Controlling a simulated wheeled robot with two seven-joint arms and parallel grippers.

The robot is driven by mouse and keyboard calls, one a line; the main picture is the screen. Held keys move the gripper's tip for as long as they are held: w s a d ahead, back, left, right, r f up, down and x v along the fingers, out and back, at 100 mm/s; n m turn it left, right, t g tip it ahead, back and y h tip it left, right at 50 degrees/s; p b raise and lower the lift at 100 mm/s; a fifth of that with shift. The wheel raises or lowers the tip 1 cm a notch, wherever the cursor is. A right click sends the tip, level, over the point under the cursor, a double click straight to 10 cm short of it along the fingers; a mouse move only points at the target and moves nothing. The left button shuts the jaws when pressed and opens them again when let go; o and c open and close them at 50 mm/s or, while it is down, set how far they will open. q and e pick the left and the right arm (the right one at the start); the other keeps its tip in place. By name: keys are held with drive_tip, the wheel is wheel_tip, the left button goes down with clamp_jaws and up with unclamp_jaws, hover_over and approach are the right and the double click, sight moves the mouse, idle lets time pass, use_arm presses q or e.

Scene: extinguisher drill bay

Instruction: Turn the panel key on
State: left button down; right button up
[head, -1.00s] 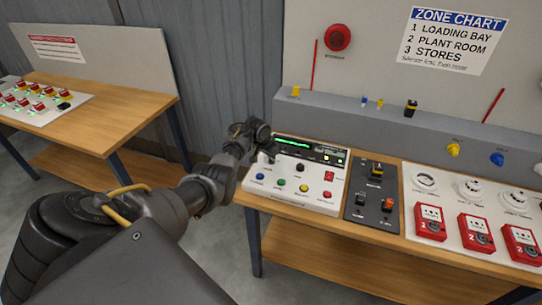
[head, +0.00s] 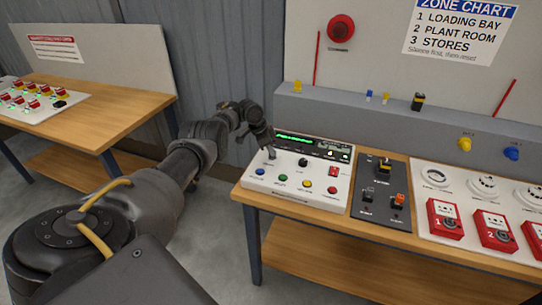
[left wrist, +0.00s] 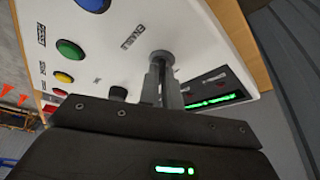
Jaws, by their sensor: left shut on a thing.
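The white control panel (head: 318,196) lies on the right-hand wooden bench, with coloured buttons, a red switch and a lit green display. My left gripper (head: 270,152) is at the panel's back left corner, pointing down. In the left wrist view its fingers (left wrist: 161,80) are shut on a small grey round piece, the panel key (left wrist: 162,57), which stands out from the white panel face. The fingers hide most of the key, and I cannot tell which way it is turned. My right gripper is not in view.
A black knob (head: 303,162) is close by on the panel. A dark switch plate (head: 377,200) and red call points (head: 445,219) are to the right. Another bench (head: 125,100) with a button board stands at the left. Grey floor is free between the benches.

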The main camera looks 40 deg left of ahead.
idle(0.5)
use_arm(q)
drive_tip(key=c, duration=1.6)
unclamp_jaws()
drive_tip(key=shift+r, duration=0.1)
drive_tip(key=shift+a+r, duration=0.15)
drive_tip(key=shift+r, duration=0.15)
drive_tip(key=v, duration=1)
